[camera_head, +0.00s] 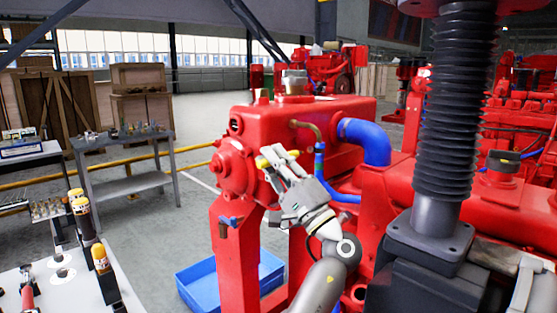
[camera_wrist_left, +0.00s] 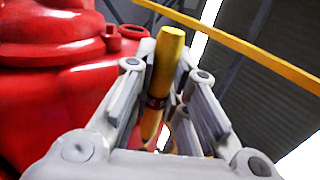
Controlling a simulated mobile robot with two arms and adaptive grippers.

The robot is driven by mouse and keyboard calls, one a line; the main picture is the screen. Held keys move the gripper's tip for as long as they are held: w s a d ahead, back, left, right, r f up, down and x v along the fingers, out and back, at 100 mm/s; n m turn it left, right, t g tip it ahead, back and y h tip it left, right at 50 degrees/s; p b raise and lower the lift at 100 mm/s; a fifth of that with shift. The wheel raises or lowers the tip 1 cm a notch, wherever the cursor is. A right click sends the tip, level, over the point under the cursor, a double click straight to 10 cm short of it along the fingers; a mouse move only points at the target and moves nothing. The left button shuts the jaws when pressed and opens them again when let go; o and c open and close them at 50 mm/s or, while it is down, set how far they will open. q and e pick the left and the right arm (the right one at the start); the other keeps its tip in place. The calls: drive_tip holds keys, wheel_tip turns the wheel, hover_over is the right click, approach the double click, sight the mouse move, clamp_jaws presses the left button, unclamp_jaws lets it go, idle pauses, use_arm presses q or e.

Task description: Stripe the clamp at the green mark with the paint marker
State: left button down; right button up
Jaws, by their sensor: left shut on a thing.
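My left gripper (camera_head: 275,160) is shut on a yellow paint marker (camera_head: 263,162) in front of the red engine's end housing. In the left wrist view the marker (camera_wrist_left: 165,65) stands between the gripper's fingers (camera_wrist_left: 160,85), with a dark red band on its lower part. A thick blue hose (camera_head: 372,140) and a thinner blue hose (camera_head: 320,165) run right of the gripper. My right gripper is not in view.
The red engine (camera_head: 325,110) fills the middle, with a blue tray (camera_head: 200,285) on the floor below. A bench (camera_head: 60,285) at lower left holds yellow-topped containers (camera_head: 101,258). A grey table (camera_head: 130,185) and wooden crates (camera_head: 140,90) stand behind. The floor between is clear.

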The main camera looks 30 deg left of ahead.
sight(261, 165)
use_arm(q)
drive_tip(key=shift+s+a, duration=0.3)
drive_tip(key=shift+s, duration=0.6)
drive_tip(key=shift+s+a, duration=0.3)
drive_tip(key=shift+s, duration=0.6)
